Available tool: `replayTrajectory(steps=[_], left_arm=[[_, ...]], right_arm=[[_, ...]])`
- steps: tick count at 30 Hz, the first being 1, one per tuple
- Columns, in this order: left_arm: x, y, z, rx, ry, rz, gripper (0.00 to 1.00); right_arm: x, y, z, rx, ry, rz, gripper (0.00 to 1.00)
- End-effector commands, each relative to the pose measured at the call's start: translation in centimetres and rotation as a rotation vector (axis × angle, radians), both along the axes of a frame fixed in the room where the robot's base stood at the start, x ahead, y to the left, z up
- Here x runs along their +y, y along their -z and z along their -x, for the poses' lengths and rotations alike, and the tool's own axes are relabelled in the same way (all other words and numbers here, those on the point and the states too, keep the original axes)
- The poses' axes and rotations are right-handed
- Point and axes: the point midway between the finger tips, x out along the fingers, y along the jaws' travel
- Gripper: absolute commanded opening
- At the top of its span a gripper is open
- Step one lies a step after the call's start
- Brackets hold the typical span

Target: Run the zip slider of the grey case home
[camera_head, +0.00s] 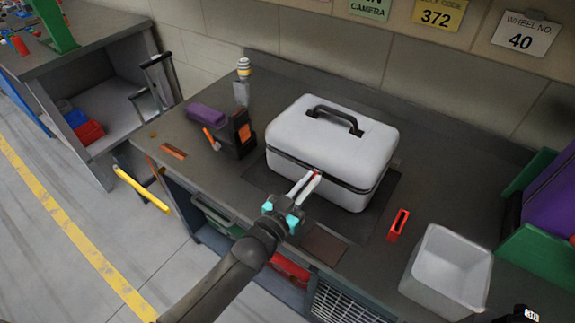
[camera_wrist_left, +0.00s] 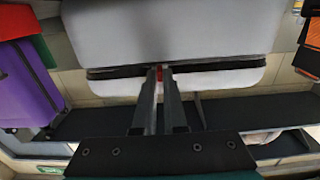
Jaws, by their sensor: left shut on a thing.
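The grey case (camera_head: 330,140) stands on the bench, lid closed over its body, with a dark handle on top. A dark zip band runs around its side; it also shows in the left wrist view (camera_wrist_left: 225,68). The small red zip slider (camera_head: 317,173) is on the long front side, near its middle, and also shows in the left wrist view (camera_wrist_left: 159,73). My left gripper (camera_head: 311,179) is shut on the slider, its fingers reaching in from the front. The fingers hide part of the slider. My right gripper is not in view.
A black holder (camera_head: 236,135) with tools and a purple item stands left of the case. A red slotted piece (camera_head: 398,226) and an open pale bin (camera_head: 447,270) are to the right.

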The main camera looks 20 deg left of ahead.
Motion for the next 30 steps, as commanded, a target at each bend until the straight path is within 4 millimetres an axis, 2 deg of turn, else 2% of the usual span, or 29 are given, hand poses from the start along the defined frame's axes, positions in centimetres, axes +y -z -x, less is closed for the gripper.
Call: replayTrajectory(steps=[1,3,10,15,26,27,30], left_arm=[[-1.6,-0.1,0.6,0.004,0.001,0.007,0.00],[-3.1,-0.1,1.2,0.003,0.001,0.008,0.00],[-6.7,0.0,2.4,0.001,0.001,0.003,0.00],[-7.8,0.1,2.9,-0.001,0.002,0.001,0.00],[-8.1,0.1,3.0,0.000,0.005,0.000,0.00],[-8.1,0.1,3.0,0.000,0.005,0.001,0.12],[-8.0,0.1,3.0,0.001,0.005,0.001,0.23]], right_arm=[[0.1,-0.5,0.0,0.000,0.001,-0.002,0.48],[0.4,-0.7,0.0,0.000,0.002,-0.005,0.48],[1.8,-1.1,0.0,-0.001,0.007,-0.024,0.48],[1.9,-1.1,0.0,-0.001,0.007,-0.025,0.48],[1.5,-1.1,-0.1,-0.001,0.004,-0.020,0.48],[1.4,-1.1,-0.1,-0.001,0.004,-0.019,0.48],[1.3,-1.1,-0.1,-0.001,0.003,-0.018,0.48]])
